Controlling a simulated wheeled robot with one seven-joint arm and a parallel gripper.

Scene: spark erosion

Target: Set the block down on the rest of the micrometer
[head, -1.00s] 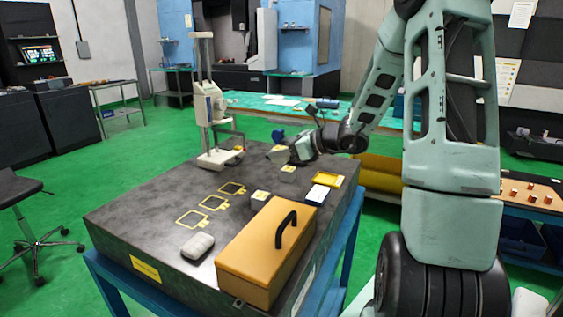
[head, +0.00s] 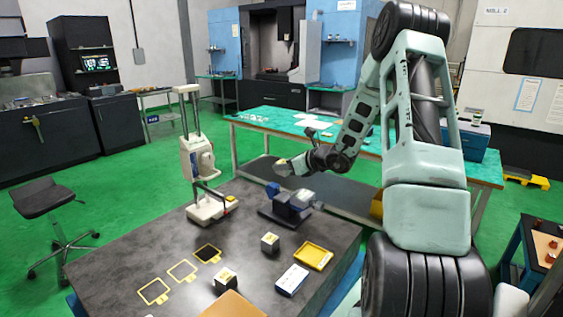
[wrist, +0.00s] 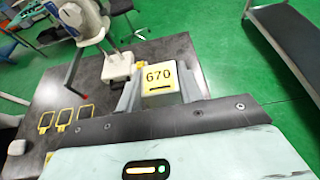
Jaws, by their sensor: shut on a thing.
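In the head view my gripper (head: 284,167) hangs in the air above the far edge of the dark table (head: 130,248); the block is too small to make out there. A low blue and grey instrument on a dark base (head: 283,203), apparently the micrometer, stands on the table below my gripper. Its rest is not clear. I cannot make it out in the wrist view.
A tall cream column instrument (head: 198,165) stands to the left. Two more blocks (head: 270,242) (head: 225,279), a yellow tray (head: 313,256) and a white case (head: 292,279) are nearer. Yellow outlines (head: 154,291) mark the table's left part. A green-topped bench (head: 262,120) stands behind.

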